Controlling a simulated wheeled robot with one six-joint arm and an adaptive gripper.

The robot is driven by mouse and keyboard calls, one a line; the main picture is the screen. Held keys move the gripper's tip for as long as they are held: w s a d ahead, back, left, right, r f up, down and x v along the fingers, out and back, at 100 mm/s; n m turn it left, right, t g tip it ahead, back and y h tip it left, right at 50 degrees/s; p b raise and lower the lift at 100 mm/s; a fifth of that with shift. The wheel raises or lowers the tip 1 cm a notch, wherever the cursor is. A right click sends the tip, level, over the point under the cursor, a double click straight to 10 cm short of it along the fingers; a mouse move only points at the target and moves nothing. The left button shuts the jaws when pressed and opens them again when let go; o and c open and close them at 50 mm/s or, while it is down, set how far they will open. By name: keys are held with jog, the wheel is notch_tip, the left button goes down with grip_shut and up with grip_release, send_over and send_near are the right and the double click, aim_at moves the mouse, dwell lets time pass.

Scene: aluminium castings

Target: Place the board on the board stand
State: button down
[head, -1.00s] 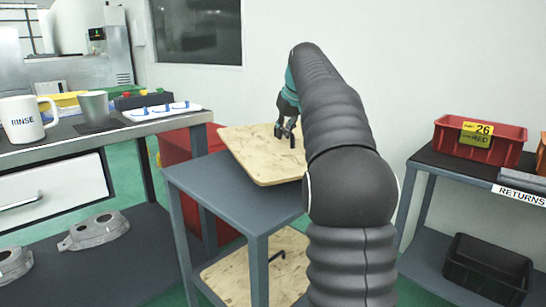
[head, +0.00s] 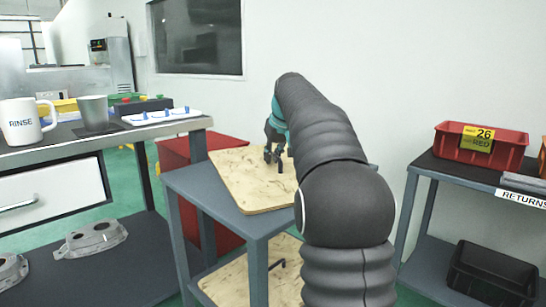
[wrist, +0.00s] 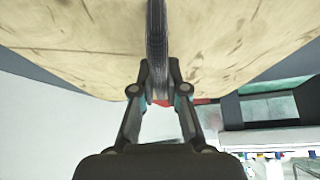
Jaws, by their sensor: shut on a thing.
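The board (head: 243,185) is a pale, stained wooden panel with rounded corners and a dark handle on its top face. It lies roughly flat over the top of the grey board stand (head: 205,195) in the head view, its left corner reaching the stand's edge. I cannot tell whether it touches the top. My gripper (head: 274,160) is shut on the handle. In the wrist view my gripper (wrist: 158,88) has its fingers on both sides of the dark handle (wrist: 157,40), and the board (wrist: 80,35) fills the upper part. My arm hides the board's right side.
A second wooden board (head: 235,285) lies on the stand's lower shelf. A red bin (head: 190,150) stands behind the stand. A bench with a white RINSE mug (head: 22,122) is at left; a RETURNS shelf with a red crate (head: 480,148) is at right.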

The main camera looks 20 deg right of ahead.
jog(key=shift+f, duration=0.1)
jog(key=c, duration=1.2)
grip_release()
jog(key=shift+r, duration=0.25)
jog(key=p+v, duration=0.2)
jog(key=v, duration=0.9)
jog(key=shift+p, duration=0.3)
jog(key=shift+s+r, duration=0.2)
jog(key=shift+r, duration=0.1)
